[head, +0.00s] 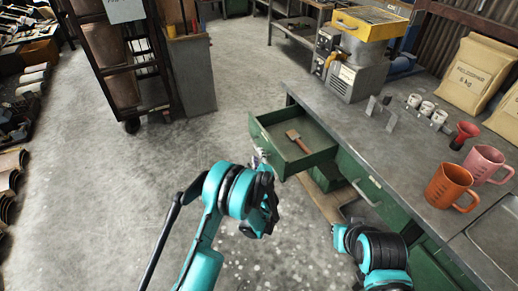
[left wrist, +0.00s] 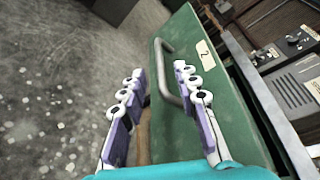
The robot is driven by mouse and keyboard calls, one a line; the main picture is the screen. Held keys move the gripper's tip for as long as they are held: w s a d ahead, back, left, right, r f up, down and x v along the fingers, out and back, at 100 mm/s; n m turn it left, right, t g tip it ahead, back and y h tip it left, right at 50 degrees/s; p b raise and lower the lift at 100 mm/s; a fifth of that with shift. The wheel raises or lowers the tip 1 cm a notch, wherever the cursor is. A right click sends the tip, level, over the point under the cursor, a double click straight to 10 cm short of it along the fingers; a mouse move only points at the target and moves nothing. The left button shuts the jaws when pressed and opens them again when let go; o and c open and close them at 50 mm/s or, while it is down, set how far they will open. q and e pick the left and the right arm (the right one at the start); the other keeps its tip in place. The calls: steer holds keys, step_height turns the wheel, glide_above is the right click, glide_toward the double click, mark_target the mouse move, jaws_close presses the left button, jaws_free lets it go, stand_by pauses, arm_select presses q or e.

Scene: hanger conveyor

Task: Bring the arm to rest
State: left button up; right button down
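My left gripper (head: 262,158) is at the front of the pulled-out green drawer (head: 262,132), at its left end in the head view. In the left wrist view my left gripper (left wrist: 158,88) is open, its two white-and-purple fingers well apart. The drawer's grey handle (left wrist: 170,75) shows between the fingers in the picture, and no finger is seen closed on it. I cannot tell how deep the fingers reach around it. My right arm shows at the lower right of the head view, but its gripper is not seen.
A brown-handled tool (head: 297,141) lies in the drawer. The grey bench (head: 390,155) carries an orange mug (head: 447,186), a pink mug (head: 484,164), small cups, paper sacks and a yellow-topped machine (head: 366,28). A wheeled rack (head: 115,60) stands upper left.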

arm_select(q)
steer(key=s+a+r+n+g, duration=0.2)
steer(key=s+a+r+n, duration=0.45)
steer(key=r, duration=0.25)
steer(key=s+a+r+n+g, duration=0.3)
steer(key=s+a+r+n, duration=0.2)
steer(key=s+r, duration=0.3)
steer(key=s+n+g+h, duration=0.3)
steer(key=s+n, duration=0.7)
steer(key=s, duration=1.5)
steer(key=shift+r, duration=0.2)
